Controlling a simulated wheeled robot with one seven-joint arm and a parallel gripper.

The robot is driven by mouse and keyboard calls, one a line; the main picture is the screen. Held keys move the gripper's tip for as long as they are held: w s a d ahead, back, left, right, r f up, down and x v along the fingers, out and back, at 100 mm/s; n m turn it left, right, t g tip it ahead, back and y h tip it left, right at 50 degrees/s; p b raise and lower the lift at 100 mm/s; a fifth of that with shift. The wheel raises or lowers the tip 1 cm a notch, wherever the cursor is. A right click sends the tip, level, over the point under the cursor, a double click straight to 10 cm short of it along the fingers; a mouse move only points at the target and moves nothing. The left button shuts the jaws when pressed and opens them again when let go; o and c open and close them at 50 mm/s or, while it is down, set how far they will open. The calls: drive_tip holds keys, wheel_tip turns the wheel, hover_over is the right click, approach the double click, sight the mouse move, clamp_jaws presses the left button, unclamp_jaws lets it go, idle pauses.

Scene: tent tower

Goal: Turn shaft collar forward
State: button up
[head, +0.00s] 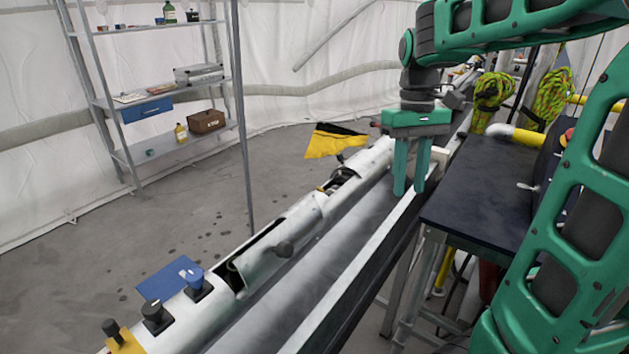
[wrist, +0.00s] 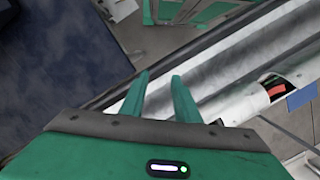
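A long white tube (head: 255,262) with cut-out openings runs diagonally through the head view. I cannot tell for sure which part is the shaft collar. My gripper (head: 409,190) points down over the rail to the right of the tube's far part, apart from the sleeve and knob. Its two green fingers are apart with nothing between them, as the wrist view also shows (wrist: 160,77). In the wrist view, an opening in the white tube (wrist: 275,88) shows a red part inside.
A dark-topped table (head: 485,185) stands close on the right, with green rope coils (head: 492,90) behind it. A metal shelf (head: 165,100) stands at the back left. A yellow flag-like piece (head: 333,141) sits beyond the tube. The floor on the left is mostly clear.

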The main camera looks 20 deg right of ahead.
drive_tip(key=w+a+r+n+g+h, duration=0.25)
drive_tip(key=w+a+n, duration=0.55)
drive_tip(key=w+a, duration=1.05)
drive_tip(key=shift+t+h, duration=0.25)
drive_tip(key=x, duration=0.3)
drive_tip(key=d+x, duration=0.1)
drive_tip(key=x, duration=0.2)
drive_tip(key=w+x, duration=0.1)
drive_tip(key=x, duration=0.3)
drive_tip(key=shift+d, duration=0.35)
drive_tip(key=shift+w+r, duration=0.1)
drive_tip(key=shift+c, duration=0.6)
clamp_jaws()
